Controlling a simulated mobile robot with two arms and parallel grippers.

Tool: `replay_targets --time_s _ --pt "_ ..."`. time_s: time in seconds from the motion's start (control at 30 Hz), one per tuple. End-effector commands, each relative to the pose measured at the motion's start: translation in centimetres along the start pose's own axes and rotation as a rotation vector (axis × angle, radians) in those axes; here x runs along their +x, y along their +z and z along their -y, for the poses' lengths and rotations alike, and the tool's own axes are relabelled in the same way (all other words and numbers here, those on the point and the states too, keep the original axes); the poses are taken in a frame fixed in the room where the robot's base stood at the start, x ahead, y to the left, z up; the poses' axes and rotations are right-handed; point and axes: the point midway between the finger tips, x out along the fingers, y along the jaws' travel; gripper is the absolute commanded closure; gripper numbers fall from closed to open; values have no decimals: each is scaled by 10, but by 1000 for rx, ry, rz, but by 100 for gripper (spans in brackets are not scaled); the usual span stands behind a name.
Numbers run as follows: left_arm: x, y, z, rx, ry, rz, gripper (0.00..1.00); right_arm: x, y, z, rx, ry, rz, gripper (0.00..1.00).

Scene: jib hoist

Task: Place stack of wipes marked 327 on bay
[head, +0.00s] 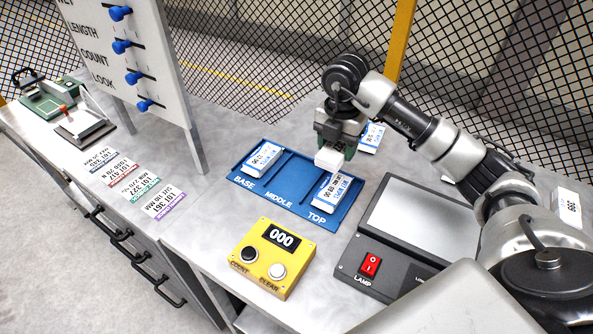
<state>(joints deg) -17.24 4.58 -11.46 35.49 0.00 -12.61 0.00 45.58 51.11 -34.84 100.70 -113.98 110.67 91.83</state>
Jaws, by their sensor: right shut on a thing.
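My right gripper (336,143) is shut on a white block (330,158), which looks like a stack of wipes; no number can be read on it. It is held above the blue tray (268,190), over its far right part. The tray has bays marked BASE, MIDDLE and TOP. A blue-and-white stack (263,158) lies in the BASE bay and another stack (332,189) lies in the TOP bay. The MIDDLE bay shows bare blue. A further stack (373,137) lies behind the gripper, partly hidden. My left gripper is not in view.
A yellow counter box (271,258) reading 000 stands in front of the tray. A lamp panel (410,225) with a red switch lies right of it. Several printed lot cards (135,183) lie on the left. An upright slider board (130,55) stands behind.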

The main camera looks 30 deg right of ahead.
Motion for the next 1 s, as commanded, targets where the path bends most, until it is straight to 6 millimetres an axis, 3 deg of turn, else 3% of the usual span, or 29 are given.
replay_targets --time_s 0.2,0.4,0.57,0.8,1.0 --pt "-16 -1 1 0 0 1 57 28 -20 -49 -4 0 -5 73" --pt "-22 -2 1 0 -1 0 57 48 -30 -78 -4 0 -2 73" --pt "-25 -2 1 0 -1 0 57 57 -32 -83 -3 -1 -1 73" --pt "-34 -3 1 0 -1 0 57 89 -32 -83 -3 -2 0 73" --pt "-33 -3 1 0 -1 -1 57 93 -32 -83 -5 1 1 73"
